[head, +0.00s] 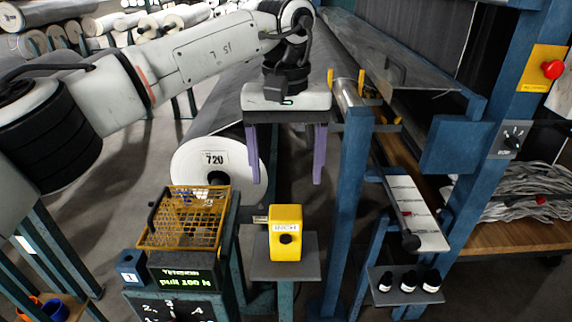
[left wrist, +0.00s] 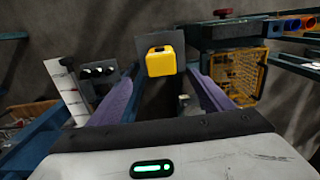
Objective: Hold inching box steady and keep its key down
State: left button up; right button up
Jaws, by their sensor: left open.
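The inching box (head: 286,222) is a yellow box with a small label and a round dark key (head: 286,239) on its front. It stands upright on a small grey shelf (head: 262,271). My left gripper (head: 286,180) hangs open and empty above the box, its two purple fingers pointing down and spread wider than the box. In the left wrist view the box (left wrist: 162,63) shows between the fingers, beyond their tips, with no contact visible. My right gripper is in neither view.
A yellow mesh cage (head: 185,218) and a green-lit display (head: 183,278) stand left of the box. A large grey roll marked 720 (head: 214,158) lies behind. A blue post (head: 351,215) rises close on the right. Small dark bottles (head: 408,281) sit on a shelf farther right.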

aim_at(286, 212)
pick_arm(q)
notch_tip(286, 212, down, 12)
jog(key=shift+w+a+r, duration=0.1)
dwell(0.5)
jog(key=c, duration=1.3)
jog(key=shift+c, duration=0.2)
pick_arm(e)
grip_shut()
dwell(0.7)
